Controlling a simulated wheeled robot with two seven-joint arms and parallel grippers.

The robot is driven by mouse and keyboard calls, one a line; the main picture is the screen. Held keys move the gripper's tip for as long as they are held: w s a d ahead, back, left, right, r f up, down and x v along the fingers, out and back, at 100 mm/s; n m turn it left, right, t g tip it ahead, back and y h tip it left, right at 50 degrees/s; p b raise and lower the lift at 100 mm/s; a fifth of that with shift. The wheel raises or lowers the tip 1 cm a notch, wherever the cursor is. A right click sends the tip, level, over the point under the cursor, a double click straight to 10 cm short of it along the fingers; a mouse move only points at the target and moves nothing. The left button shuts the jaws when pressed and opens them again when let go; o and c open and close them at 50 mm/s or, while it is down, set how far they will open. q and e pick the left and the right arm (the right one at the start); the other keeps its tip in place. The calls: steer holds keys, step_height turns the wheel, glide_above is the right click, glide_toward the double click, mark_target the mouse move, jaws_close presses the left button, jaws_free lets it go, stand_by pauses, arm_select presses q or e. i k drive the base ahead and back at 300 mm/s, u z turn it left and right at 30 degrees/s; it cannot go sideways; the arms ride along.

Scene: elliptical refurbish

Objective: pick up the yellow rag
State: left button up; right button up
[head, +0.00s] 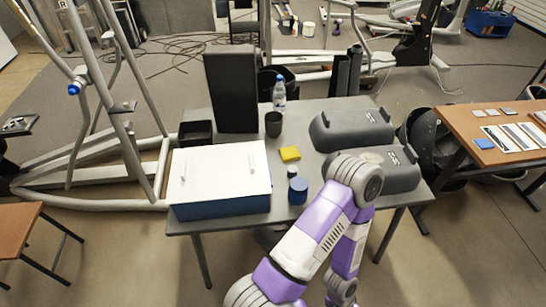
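The yellow rag (290,153) lies on the grey table (230,225), near its middle, as a small folded block. It is to the right of the white-topped blue box (215,172) and behind the small jars. It is fully visible and nothing touches it from above. One purple and white arm of mine reaches up from the bottom and bends back down at its elbow, to the front right of the rag. No gripper of mine shows in the picture.
A blue jar (298,190) and a small white-and-dark jar (292,171) stand in front of the rag. A dark cup (273,124), a water bottle (279,95) and a black upright panel (231,88) stand behind it. Two grey covers (352,128) fill the right side.

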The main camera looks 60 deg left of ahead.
mark_target(289, 154)
steer(key=u, duration=1.15)
steer(key=i, duration=0.1)
steer(key=u, duration=0.15)
